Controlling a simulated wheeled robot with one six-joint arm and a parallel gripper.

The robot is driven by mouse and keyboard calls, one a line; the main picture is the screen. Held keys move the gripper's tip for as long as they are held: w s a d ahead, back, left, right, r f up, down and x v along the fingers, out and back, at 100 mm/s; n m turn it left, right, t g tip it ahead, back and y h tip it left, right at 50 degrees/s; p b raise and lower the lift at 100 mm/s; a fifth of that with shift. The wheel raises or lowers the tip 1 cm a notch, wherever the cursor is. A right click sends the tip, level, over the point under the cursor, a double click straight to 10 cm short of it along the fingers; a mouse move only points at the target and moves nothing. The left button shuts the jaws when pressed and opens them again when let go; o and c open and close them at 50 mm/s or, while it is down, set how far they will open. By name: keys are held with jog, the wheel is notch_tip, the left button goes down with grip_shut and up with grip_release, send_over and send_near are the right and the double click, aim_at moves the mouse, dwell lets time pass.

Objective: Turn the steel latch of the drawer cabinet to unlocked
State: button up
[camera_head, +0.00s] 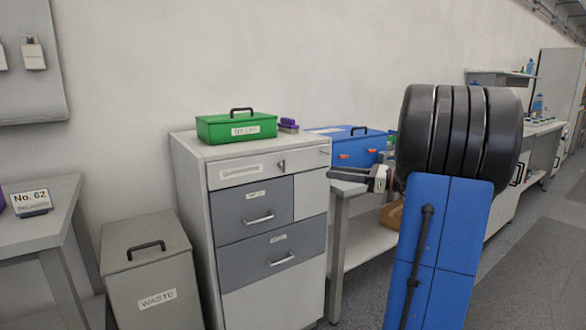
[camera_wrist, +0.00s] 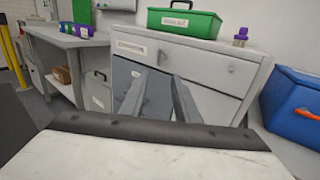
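The grey drawer cabinet (camera_head: 265,290) stands against the wall; it also shows in the wrist view (camera_wrist: 210,100). My gripper (camera_head: 333,174) is right of the cabinet in the head view, apart from the latch.
A green box (camera_head: 236,127) and a purple item (camera_head: 289,124) stand on the cabinet top. A blue box (camera_head: 350,143) sits on the bench to the right. A waste bin (camera_head: 150,270) stands to the left. Open floor (camera_head: 540,260) lies at right.

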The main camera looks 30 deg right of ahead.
aim_at(283, 165)
jog(key=x, duration=1.5)
jog(key=shift+w+a, duration=0.25)
jog(key=shift+w, duration=0.1)
jog(key=shift+f, duration=0.1)
grip_shut()
